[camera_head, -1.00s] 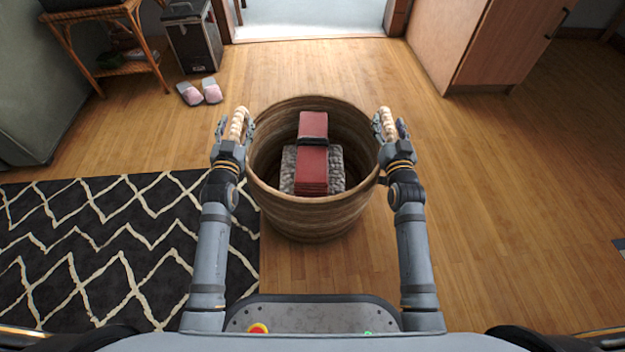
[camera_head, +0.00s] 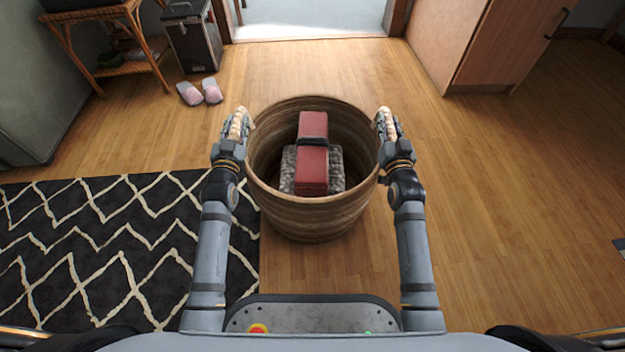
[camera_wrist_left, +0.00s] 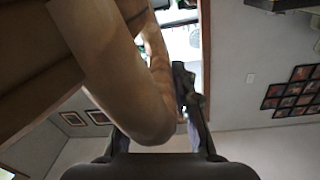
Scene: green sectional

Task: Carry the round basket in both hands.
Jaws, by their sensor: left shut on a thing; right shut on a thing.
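The round basket (camera_head: 310,218) is brown, woven and open-topped, upright in front of me between my two arms. A red bundle with a dark band (camera_head: 312,165) lies inside it on a grey textured block (camera_head: 289,168). My left gripper (camera_head: 240,125) is shut on the light handle at the basket's left side. My right gripper (camera_head: 385,124) is shut on the handle at its right side. In the left wrist view the thick curved handle (camera_wrist_left: 115,70) passes between the left gripper's fingers (camera_wrist_left: 160,110). The basket's underside is hidden.
A black rug with cream zigzags (camera_head: 110,250) lies at the left. Pink and grey slippers (camera_head: 201,92) lie beyond it, near a dark case (camera_head: 193,42) and a wicker table (camera_head: 100,20). A wooden cabinet (camera_head: 480,45) stands at the back right.

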